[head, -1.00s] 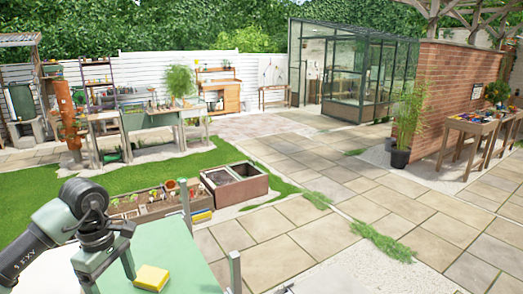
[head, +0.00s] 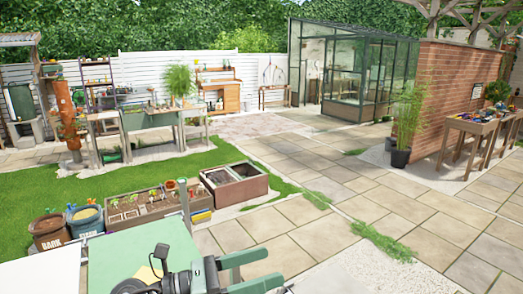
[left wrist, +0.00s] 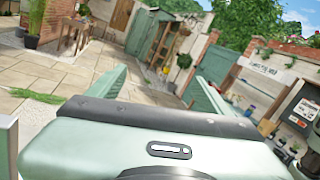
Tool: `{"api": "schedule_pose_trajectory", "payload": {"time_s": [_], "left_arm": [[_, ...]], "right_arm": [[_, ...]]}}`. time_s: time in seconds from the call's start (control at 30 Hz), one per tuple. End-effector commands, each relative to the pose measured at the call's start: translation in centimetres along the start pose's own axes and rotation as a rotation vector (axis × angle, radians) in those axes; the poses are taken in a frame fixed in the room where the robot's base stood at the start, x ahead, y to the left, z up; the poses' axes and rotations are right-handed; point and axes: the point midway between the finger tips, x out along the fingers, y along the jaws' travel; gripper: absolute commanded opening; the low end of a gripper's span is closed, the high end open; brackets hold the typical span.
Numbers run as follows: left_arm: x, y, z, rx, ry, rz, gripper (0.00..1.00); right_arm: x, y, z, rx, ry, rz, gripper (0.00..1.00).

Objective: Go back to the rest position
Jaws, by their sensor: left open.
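My left gripper (head: 274,269) is at the bottom of the head view, its two green fingers pointing right and spread apart. It is open with nothing between its fingers. It stands in front of the right part of a green-topped surface (head: 110,260). In the left wrist view the gripper (left wrist: 158,85) shows its fingers apart, with paving and garden sheds beyond. A yellow block (head: 146,273) on the green surface is mostly hidden behind my left wrist. My right gripper is in neither view.
A planter box with seedlings (head: 140,208), a bark bucket (head: 50,236) and a second, blue bucket (head: 86,221) stand beyond the green surface. A metal post (head: 185,205) rises at its far corner. Paving to the right is clear.

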Motion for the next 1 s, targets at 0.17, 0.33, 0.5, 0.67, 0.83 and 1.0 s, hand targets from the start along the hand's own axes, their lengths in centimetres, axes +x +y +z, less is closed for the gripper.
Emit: {"api": "schedule_pose_trajectory", "payload": {"time_s": [0.17,0.33,0.5,0.67,0.83,1.0], "left_arm": [[-2.8,2.2,4.6,-0.515,-0.478,0.171,0.80],[-9.7,7.0,2.8,-1.037,-0.882,0.387,0.80],[-17.6,9.4,-5.9,-1.552,-1.243,0.669,0.80],[-23.3,6.7,-16.1,-1.950,-1.509,0.972,0.80],[-26.3,1.5,-23.5,-2.208,-1.679,1.250,0.80],[-27.9,-3.6,-27.9,2.126,1.602,-1.335,0.80]], "right_arm": [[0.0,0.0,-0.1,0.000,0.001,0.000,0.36],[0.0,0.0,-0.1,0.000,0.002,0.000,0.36],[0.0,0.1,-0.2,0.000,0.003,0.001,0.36],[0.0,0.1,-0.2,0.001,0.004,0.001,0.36],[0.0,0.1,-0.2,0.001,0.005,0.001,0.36],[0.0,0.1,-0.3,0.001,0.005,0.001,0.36]]}}
